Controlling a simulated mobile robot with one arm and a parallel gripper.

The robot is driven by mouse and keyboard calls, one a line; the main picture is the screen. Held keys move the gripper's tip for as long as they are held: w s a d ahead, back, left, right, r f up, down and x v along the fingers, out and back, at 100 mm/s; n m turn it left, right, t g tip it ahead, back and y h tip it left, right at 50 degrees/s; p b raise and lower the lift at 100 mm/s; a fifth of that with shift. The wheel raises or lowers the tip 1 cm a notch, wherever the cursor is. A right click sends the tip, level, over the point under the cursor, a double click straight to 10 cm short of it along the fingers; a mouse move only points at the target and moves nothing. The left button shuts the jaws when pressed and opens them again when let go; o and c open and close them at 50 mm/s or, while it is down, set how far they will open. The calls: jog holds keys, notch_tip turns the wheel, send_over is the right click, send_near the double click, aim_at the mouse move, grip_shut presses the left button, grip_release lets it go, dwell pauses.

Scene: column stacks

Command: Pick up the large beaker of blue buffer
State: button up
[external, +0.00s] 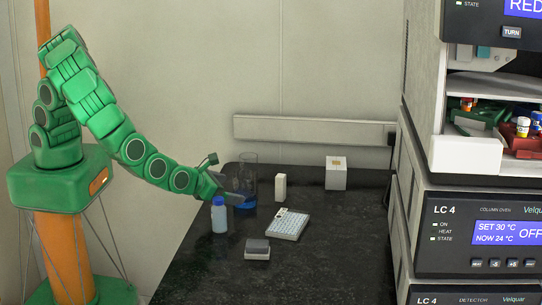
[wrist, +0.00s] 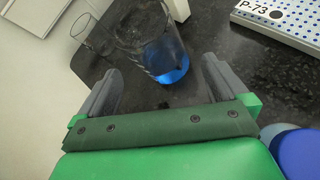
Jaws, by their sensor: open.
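The large clear beaker of blue buffer (external: 250,171) stands upright near the bench's left side, partly hidden behind my gripper. In the wrist view the beaker (wrist: 168,58) is just beyond my fingertips, with blue liquid in its lower part. My gripper (external: 236,195) is open and low over the bench, in front of the beaker. In the wrist view the fingers of my gripper (wrist: 161,72) are spread wide with nothing between them. The beaker's base lies ahead of the gap between them.
A blue-capped bottle (external: 219,216) stands close to my gripper; it shows at the wrist view's lower right (wrist: 297,150). A smaller empty glass (wrist: 92,35) stands beyond, left of the beaker. A white upright block (external: 280,187) and white rack (external: 287,225) are to the right.

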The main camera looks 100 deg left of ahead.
aim_at(235, 190)
jog(key=shift+x, duration=2.55)
jog(key=shift+c, duration=0.2)
jog(key=c, duration=1.1)
